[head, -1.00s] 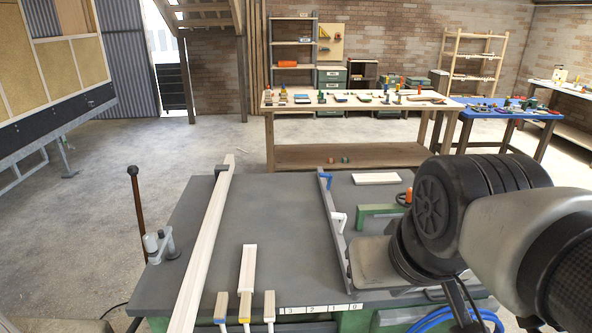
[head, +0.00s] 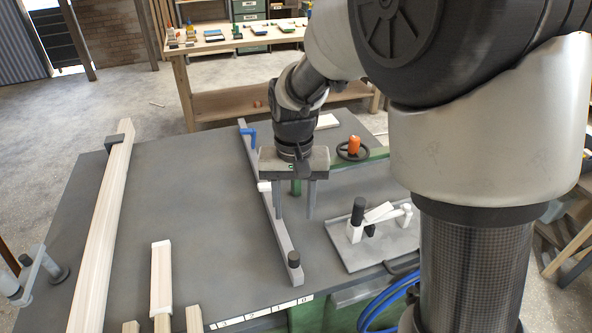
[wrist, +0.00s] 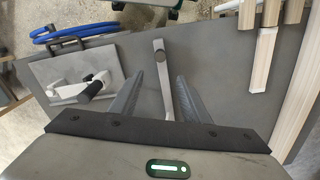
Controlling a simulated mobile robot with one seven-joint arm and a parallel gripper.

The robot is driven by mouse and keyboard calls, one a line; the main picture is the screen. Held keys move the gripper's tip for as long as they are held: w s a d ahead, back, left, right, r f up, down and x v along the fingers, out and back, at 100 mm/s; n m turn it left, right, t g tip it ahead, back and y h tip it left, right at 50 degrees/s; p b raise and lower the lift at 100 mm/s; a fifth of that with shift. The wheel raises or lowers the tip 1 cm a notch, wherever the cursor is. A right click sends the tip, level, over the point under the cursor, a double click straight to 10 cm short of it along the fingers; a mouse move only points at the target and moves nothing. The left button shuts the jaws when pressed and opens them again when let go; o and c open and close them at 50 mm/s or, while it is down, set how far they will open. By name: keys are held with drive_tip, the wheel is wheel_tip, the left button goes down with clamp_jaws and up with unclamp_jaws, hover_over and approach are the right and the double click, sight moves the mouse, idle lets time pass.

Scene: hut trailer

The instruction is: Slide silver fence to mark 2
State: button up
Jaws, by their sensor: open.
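The silver fence (head: 277,228) is a long grey bar lying lengthwise on the dark table. It has a blue lever (head: 249,134) near its far end and a black knob (head: 294,259) at its near end. The near end points to about the 0 on the white scale strip (head: 262,312), whose 2 is further left. My gripper (head: 295,215) is open and points down over the middle of the fence. In the wrist view, the fence (wrist: 164,80) runs between the two spread fingers. I cannot tell whether a finger touches it.
A plate with a white and black toggle clamp (head: 375,240) sits to the right. A handwheel with an orange knob (head: 353,147) is behind it.

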sight(294, 254)
wheel_tip(294, 254, down, 18)
drive_tip(key=shift+r+b, duration=0.15)
drive_tip(key=shift+b, duration=0.55)
drive_tip(key=shift+a, duration=0.1)
clamp_jaws()
